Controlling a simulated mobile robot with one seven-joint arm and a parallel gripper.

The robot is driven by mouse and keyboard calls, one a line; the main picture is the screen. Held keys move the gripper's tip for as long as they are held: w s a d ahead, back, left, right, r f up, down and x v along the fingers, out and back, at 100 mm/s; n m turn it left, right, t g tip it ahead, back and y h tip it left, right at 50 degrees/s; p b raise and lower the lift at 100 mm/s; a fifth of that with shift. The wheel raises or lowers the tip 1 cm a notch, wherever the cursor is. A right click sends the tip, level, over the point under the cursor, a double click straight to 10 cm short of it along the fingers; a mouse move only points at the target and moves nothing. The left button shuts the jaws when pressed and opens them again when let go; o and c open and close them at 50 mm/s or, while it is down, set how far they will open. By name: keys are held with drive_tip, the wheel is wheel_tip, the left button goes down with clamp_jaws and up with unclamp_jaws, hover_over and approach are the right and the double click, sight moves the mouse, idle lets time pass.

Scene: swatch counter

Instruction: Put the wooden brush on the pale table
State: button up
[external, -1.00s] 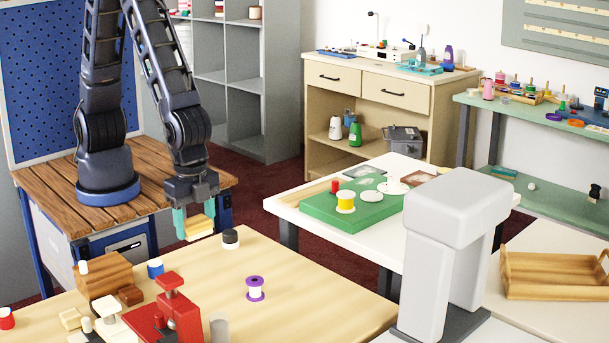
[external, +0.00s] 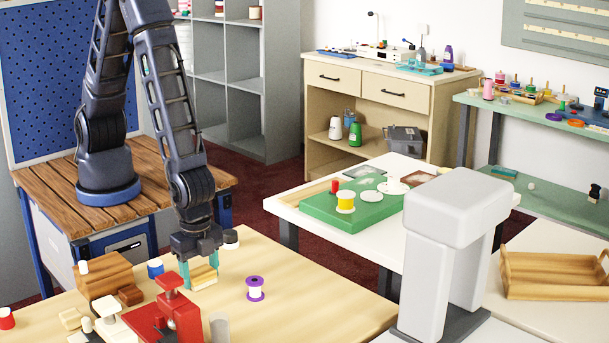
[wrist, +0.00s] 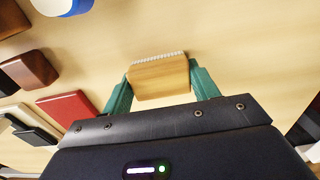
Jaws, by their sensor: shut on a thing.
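The wooden brush (wrist: 160,79) is a light wood block with a row of white bristles along one edge. It sits between the teal fingers of my gripper (wrist: 161,88) in the wrist view, and the fingers are shut on it. In the external view my gripper (external: 200,276) holds the brush (external: 203,277) low over the pale table (external: 310,300), among the items on its left part. I cannot tell whether the brush touches the tabletop.
A red press (external: 175,310) and a brown wooden block (external: 103,273) stand left of the brush. The table's right part is clear.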

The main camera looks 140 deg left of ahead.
sight(200, 270)
drive_tip(key=shift+f, duration=0.1)
drive_tip(key=o, duration=1)
drive_tip(key=shift+c, duration=0.2)
wheel_tip(200, 270, up, 13)
drive_tip(key=s+a+r+t, duration=0.1)
drive_tip(key=s+r, duration=0.5)
drive_tip(key=r, duration=0.3)
drive_tip(key=s+a+r+t, duration=0.1)
drive_tip(key=s+r, duration=0.4)
drive_tip(key=r, duration=0.3)
drive_tip(key=s+r+t, duration=0.1)
drive_tip(key=s+r, duration=0.2)
drive_tip(key=s, duration=0.3)
drive_tip(key=s+r, duration=0.3)
drive_tip(key=s, duration=0.3)
drive_tip(key=s+a+r+t, duration=0.1)
drive_tip(key=s+r, duration=0.2)
drive_tip(key=s, duration=0.3)
drive_tip(key=shift+s+t, duration=0.3)
